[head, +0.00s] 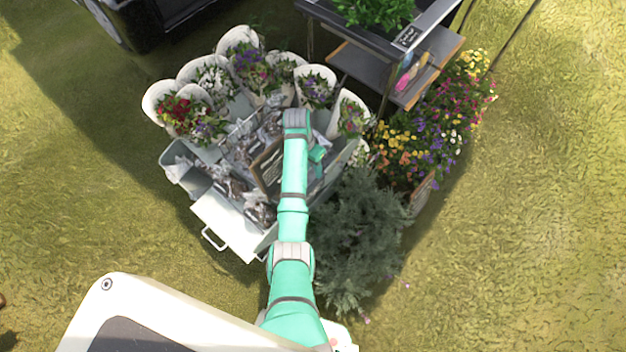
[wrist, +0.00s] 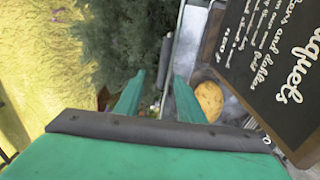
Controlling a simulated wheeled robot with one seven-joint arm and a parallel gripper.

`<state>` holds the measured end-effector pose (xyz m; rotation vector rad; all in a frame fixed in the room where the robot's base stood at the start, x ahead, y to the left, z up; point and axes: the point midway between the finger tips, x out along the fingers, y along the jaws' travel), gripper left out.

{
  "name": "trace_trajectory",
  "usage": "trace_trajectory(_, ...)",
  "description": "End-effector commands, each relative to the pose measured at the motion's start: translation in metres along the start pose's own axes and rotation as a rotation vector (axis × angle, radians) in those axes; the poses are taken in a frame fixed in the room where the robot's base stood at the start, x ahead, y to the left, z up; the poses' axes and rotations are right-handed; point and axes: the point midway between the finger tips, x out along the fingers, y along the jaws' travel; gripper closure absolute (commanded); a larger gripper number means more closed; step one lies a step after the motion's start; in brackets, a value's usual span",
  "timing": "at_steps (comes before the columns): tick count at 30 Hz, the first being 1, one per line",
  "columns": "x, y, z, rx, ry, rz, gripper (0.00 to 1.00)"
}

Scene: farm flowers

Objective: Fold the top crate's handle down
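My gripper (head: 317,156) is over the right side of the grey crate (head: 347,156) in the head view, partly hidden by my arm. In the wrist view my gripper (wrist: 158,88) is open, its two green fingers apart. A narrow dark grey bar (wrist: 165,64), perhaps the crate's handle, shows beyond and between the fingertips. I cannot tell whether a finger touches it. The pale crate rim (wrist: 188,42) runs just right of the bar. A black chalkboard sign (wrist: 275,65) stands inside the crate, close to the right finger.
White buckets of flowers (head: 240,45) stand behind the crate. A dark green shrub (head: 355,235) and a colourful flower bed (head: 435,125) are at its right. A shelf stand (head: 365,70) rises behind. Open grass lies farther right.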

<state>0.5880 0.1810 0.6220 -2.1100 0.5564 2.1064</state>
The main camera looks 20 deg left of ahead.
Motion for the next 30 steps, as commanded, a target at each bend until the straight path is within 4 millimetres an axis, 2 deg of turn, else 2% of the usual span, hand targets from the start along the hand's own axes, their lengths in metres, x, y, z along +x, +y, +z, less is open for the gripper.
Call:
trace_trajectory(3,-0.013,-0.01,0.002,0.005,-0.026,0.012,0.64)
trace_trajectory(8,-0.009,-0.012,0.004,0.006,-0.037,0.02,0.64)
trace_trajectory(21,0.063,-0.01,0.007,0.006,-0.038,0.02,0.64)
trace_trajectory(30,0.09,-0.01,0.007,0.007,-0.034,0.017,0.64)
